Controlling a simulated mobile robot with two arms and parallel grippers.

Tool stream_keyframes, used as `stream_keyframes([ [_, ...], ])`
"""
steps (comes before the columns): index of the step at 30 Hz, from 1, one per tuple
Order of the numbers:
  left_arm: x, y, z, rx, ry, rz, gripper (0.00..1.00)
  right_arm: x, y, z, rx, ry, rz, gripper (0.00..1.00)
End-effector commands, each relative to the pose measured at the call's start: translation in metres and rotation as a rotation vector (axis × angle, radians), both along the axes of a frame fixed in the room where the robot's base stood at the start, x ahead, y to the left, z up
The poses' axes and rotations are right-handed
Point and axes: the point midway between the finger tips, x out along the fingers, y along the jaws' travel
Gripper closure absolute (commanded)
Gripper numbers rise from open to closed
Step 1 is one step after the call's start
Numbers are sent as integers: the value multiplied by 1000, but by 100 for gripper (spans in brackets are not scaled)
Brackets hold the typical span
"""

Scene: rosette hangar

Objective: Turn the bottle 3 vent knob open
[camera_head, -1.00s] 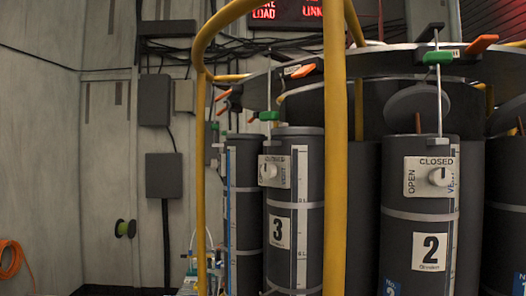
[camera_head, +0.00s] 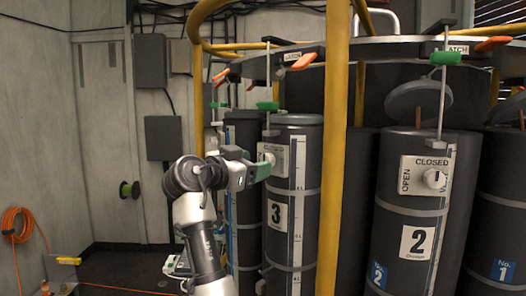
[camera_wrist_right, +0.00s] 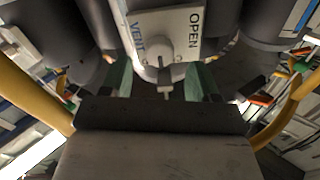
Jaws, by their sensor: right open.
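Bottle 3 (camera_head: 308,186) is a dark grey cylinder with a "3" label, standing left of the yellow post. Its white vent plate (camera_head: 298,157) is near the top; the vent knob (camera_head: 271,158) is partly covered by my gripper. In the right wrist view, the white vent knob (camera_wrist_right: 160,49) shows on its plate (camera_wrist_right: 187,18), with "OPEN" and "VENT" readable. My right gripper (camera_head: 263,169) is at bottle 3's knob, its green fingers apart. In the wrist view the open fingers (camera_wrist_right: 160,80) lie either side below the knob; contact cannot be told. My left gripper is not in view.
A yellow post (camera_head: 336,150) stands just right of bottle 3. Bottle 2 (camera_head: 425,215) is further right with its own vent plate, and bottle 1 (camera_head: 503,235) beyond it. Green-handled latch rods hang above.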

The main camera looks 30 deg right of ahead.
Motion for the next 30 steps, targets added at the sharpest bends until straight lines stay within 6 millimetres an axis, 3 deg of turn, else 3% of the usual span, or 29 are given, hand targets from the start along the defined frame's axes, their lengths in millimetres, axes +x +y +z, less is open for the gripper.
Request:
stream_keyframes([
  [1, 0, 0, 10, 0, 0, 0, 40, 2, -9, 5, -1, 2, -2, 39],
  [7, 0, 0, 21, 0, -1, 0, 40, 8, -31, 2, 0, 2, 0, 39],
  [18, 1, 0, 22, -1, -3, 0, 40, 9, -36, -1, -2, 1, 2, 39],
  [27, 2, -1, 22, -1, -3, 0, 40, 9, -36, 0, -1, 1, 2, 85],
  [30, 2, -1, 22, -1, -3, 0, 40, 9, -36, 0, -1, 2, 2, 88],
])
